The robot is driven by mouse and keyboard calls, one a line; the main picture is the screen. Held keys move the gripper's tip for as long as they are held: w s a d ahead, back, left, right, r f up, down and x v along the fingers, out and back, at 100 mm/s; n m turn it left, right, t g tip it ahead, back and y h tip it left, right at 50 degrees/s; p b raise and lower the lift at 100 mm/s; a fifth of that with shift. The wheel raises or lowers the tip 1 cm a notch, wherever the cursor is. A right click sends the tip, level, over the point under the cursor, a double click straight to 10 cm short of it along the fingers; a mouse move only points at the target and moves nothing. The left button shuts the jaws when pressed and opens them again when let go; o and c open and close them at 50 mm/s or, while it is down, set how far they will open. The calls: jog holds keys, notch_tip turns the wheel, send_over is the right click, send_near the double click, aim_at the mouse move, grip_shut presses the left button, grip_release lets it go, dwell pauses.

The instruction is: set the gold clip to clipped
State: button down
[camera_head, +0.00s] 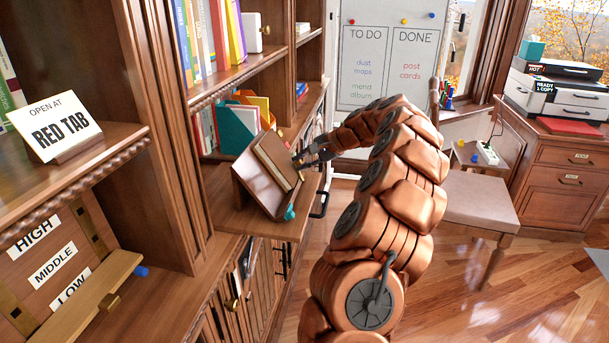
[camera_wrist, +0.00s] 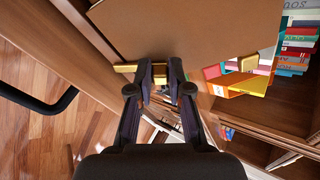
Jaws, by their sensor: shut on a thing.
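A tilted brown stand with a board or book (camera_head: 270,170) rests on the pull-out shelf; its broad brown face (camera_wrist: 185,28) fills the top of the wrist view. At its edge is a gold clip (camera_wrist: 159,70), with a gold bar (camera_wrist: 126,68) reaching left of it. My gripper (camera_head: 302,160) is at the right edge of the stand. In the wrist view, my gripper (camera_wrist: 159,76) has its fingertips on either side of the gold clip, shut on it. A second gold piece (camera_wrist: 249,63) sits farther right along the same edge. The fingers partly hide the clip.
A teal file holder (camera_head: 236,129) stands behind the stand. Upright books (camera_head: 208,40) fill the shelf above. A cream chair (camera_head: 475,200) and a printer desk (camera_head: 560,150) are at the right. Wooden floor (camera_head: 530,285) is open at the lower right.

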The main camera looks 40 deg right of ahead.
jog(key=shift+s+a+f+n+t+b, duration=0.15)
jog(key=shift+s+a+n+b, duration=0.1)
jog(key=shift+n+b, duration=0.65)
jog(key=shift+s+a+r+n+t+b, duration=0.1)
jog(key=shift+a+n+b, duration=0.2)
jog(key=shift+n+b, duration=0.6)
jog(key=shift+s+a+f+n+t+b, duration=0.2)
jog(key=shift+n+b, duration=0.3)
jog(key=shift+b, duration=0.7)
jog(key=shift+a+r, duration=0.1)
jog(key=shift+r, duration=0.1)
jog(key=c, duration=1.1)
grip_release()
jog(key=shift+s+r, duration=0.1)
jog(key=v, duration=1.2)
